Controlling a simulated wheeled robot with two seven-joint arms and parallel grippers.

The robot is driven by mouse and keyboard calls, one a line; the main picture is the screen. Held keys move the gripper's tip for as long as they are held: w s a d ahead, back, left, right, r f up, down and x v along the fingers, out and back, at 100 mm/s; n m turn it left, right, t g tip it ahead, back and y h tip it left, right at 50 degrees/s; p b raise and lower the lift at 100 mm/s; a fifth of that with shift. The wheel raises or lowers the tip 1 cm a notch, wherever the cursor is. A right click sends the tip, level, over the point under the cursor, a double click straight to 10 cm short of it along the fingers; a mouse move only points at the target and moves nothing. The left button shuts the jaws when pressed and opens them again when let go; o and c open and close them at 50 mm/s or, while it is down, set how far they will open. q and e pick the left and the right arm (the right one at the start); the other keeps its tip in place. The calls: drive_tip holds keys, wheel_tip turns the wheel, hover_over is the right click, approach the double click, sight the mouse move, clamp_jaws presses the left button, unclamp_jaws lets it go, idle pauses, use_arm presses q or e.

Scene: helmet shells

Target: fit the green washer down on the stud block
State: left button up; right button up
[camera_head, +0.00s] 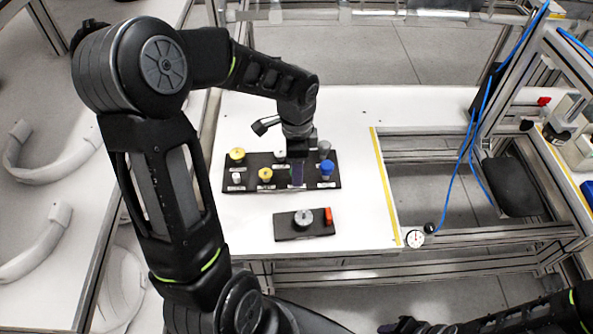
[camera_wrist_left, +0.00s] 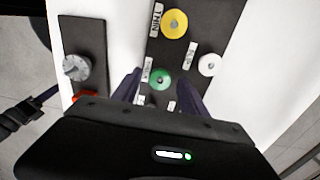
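The green washer (camera_wrist_left: 160,80) lies on the labelled black rack (camera_wrist_left: 212,20) in the left wrist view. My left gripper (camera_wrist_left: 160,88) is over it, its two dark fingers apart, one on each side of the washer; I cannot tell whether they touch it. In the head view my left gripper (camera_head: 297,172) hides the green washer. The stud block (camera_head: 288,233) is a black plate nearer the front, with a grey round stud piece (camera_head: 304,217) and a red block at its right end. My right gripper (camera_head: 400,325) shows partly at the bottom edge.
The rack also bears yellow washers (camera_head: 265,174), a blue one (camera_head: 326,168), and grey and white pieces. White table shows between rack and stud block. A yellow strip (camera_head: 385,190) marks the table's right side; beyond it are an open frame, blue cable and dial gauge (camera_head: 415,238).

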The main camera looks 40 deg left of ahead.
use_arm(q)
clamp_jaws()
idle(0.3)
drive_tip(key=shift+r, duration=0.3)
wheel_tip(320, 180, up, 10)
drive_tip(key=shift+b, duration=0.3)
idle(0.6)
